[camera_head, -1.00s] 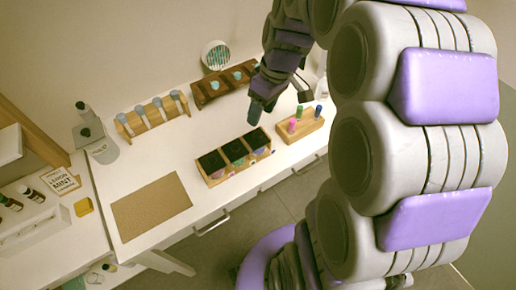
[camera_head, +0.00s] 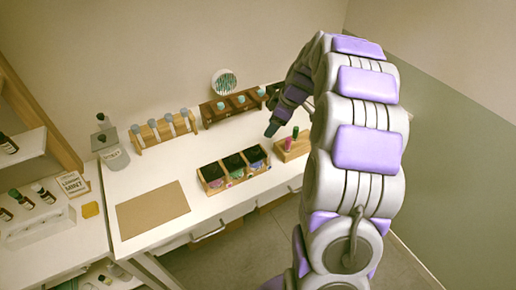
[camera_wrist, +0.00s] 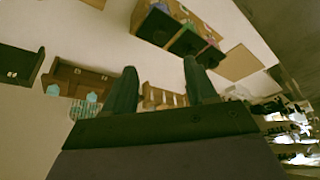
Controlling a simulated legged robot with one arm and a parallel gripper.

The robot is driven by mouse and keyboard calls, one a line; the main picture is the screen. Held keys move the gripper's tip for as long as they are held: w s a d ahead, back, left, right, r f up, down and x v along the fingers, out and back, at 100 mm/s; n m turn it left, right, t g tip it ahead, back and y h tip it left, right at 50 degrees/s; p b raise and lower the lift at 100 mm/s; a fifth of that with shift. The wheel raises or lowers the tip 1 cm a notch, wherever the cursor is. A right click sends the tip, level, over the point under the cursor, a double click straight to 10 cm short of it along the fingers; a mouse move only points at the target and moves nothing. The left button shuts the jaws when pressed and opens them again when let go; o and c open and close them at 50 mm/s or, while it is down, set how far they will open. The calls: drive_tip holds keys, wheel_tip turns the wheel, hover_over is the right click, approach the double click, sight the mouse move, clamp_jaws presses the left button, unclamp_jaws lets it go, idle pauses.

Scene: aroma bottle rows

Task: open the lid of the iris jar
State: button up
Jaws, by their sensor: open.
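I cannot read any label as iris, so I cannot tell which container is the iris jar. A dark wooden rack (camera_head: 206,116) stands along the back of the white counter, with several pale blue-topped pieces in it. The rack also shows at left in the wrist view (camera_wrist: 62,76). A light wooden box (camera_head: 212,189) with three dark-topped compartments and pinkish and green pieces sits nearer the counter's front. My gripper (camera_head: 271,130) hangs above the counter, right of the rack and behind the box. In the wrist view my gripper (camera_wrist: 158,70) is open with nothing between its fingers.
A wooden block with pink and green pegs (camera_head: 291,150) is right of the box, near my arm. A rack of grey-topped tubes (camera_head: 152,138), a brown mat (camera_head: 152,209) and a glass bottle (camera_head: 113,156) are at left. The counter between mat and tube rack is clear.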

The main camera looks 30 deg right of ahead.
sight(256, 150)
drive_tip(key=b+x, duration=0.1)
drive_tip(key=x, duration=1.1)
drive_tip(key=shift+a+f, duration=0.15)
drive_tip(key=shift+f, duration=0.15)
clamp_jaws()
